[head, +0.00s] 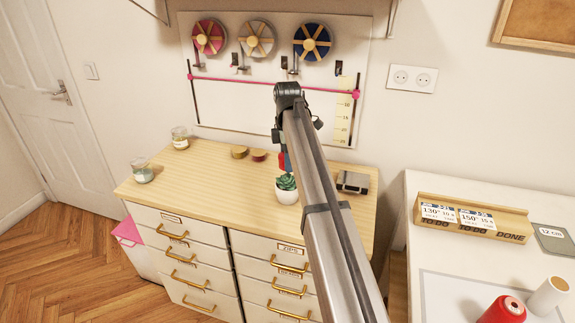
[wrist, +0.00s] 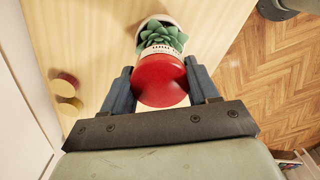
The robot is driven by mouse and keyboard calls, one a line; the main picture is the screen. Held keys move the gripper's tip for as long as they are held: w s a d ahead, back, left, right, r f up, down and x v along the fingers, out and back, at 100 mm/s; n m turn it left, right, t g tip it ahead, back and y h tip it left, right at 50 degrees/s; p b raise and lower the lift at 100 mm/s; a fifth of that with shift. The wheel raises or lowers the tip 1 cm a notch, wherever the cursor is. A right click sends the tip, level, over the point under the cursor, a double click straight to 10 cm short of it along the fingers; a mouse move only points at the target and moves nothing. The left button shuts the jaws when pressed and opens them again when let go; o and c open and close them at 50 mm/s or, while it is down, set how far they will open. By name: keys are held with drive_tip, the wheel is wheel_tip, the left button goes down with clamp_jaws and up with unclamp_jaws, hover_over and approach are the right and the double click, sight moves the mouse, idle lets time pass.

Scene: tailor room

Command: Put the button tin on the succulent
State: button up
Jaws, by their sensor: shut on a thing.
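The button tin (wrist: 162,82) has a round red lid and a pale side with dark lettering. My gripper (wrist: 163,88) is shut on it, with one blue finger on each side. In the head view a bit of red (head: 282,160) shows beside my gripper (head: 287,160), mostly hidden by my arm. The succulent (head: 286,184), green in a white pot, stands on the wooden cabinet top just below the gripper. In the wrist view the succulent (wrist: 162,36) shows just past the tin, partly covered by it. I cannot tell whether they touch.
Two small round boxes (head: 239,152) lie behind and left of the succulent. Glass jars (head: 180,138) stand at the cabinet's left. A grey metal object (head: 353,182) is right of my arm. The cabinet top (head: 215,185) is bare left of the succulent.

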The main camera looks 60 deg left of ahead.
drive_tip(key=shift+f, duration=1.2)
drive_tip(key=shift+f, duration=0.15)
drive_tip(key=o, duration=1.1)
wheel_tip(320, 180, up, 12)
drive_tip(key=shift+r, duration=0.15)
